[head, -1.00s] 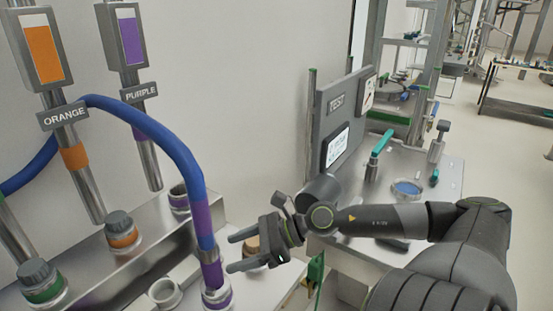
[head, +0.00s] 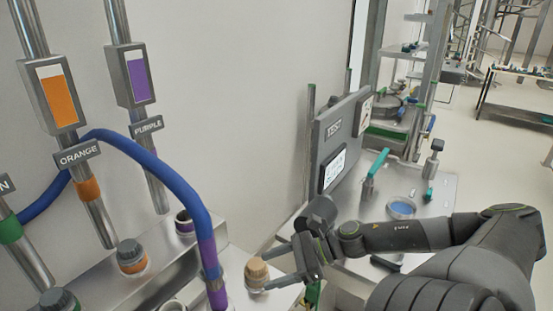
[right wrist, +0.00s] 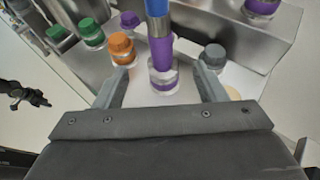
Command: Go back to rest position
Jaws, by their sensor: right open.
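A blue hose (head: 165,172) with a purple end (head: 212,268) arches down from the left and stands upright at the bench front. In the right wrist view, the purple hose end (right wrist: 162,54) stands beyond the open fingers of my right gripper (right wrist: 163,76), in line with the gap. A dark shape at the left edge there looks like my left gripper (right wrist: 27,98); its jaws are too small to read.
Labelled orange (head: 58,97) and purple (head: 136,80) pipes rise behind. A TEST panel (head: 338,142) and a metal table (head: 433,190) stand to the right. Clear floor lies far right.

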